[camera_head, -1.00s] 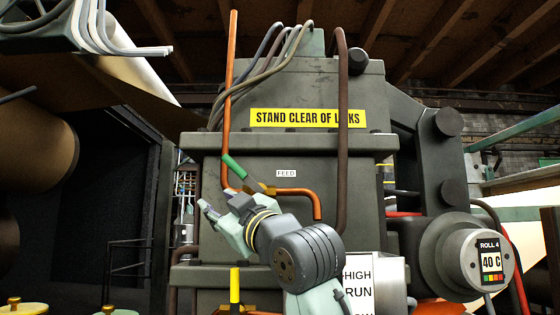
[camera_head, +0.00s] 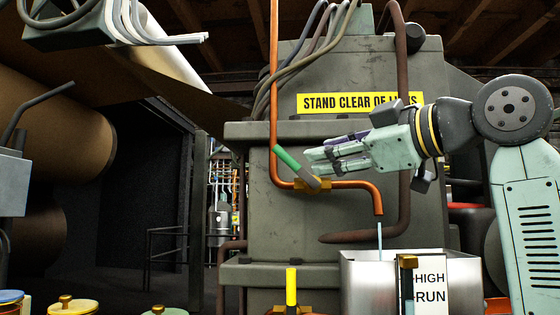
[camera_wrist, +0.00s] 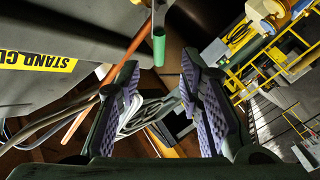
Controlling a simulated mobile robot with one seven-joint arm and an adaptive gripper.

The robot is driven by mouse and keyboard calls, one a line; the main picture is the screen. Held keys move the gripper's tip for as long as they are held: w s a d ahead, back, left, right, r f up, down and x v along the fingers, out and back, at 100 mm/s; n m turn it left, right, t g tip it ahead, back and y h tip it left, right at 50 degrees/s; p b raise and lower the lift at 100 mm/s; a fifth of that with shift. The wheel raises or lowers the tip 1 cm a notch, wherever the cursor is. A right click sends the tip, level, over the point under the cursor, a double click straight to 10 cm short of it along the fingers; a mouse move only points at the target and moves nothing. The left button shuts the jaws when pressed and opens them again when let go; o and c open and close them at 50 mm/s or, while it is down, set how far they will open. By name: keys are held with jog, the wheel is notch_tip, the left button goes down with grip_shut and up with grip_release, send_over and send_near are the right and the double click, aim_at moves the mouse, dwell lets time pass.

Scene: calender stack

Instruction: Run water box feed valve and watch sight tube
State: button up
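The feed valve's green handle (camera_head: 289,158) slopes down to the right to a brass body on the orange pipe (camera_head: 345,184). A thin water stream (camera_head: 380,236) falls from the pipe's spout into the metal water box (camera_head: 368,272). My gripper (camera_head: 310,162) is just right of the handle, its fingers pointing left. In the wrist view its fingers (camera_wrist: 160,75) are spread, with nothing between them; the green handle (camera_wrist: 159,46) shows beyond the tips. A brass-topped upright fitting (camera_head: 407,263) stands at the box's HIGH/RUN label (camera_head: 431,285). I cannot make out a water level.
A yellow-handled fitting (camera_head: 291,287) stands below the feed pipe. A dark brown pipe (camera_head: 404,130) runs down the grey housing behind my gripper. Several lidded pots (camera_head: 73,305) line the lower left. Large brown rolls (camera_head: 60,130) are at the left.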

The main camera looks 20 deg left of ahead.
aim_at(292, 159)
jog(key=p+x, duration=0.3)
jog(key=x, duration=0.7)
jog(key=shift+a+r, duration=0.1)
jog(key=shift+c, duration=0.5)
grip_shut()
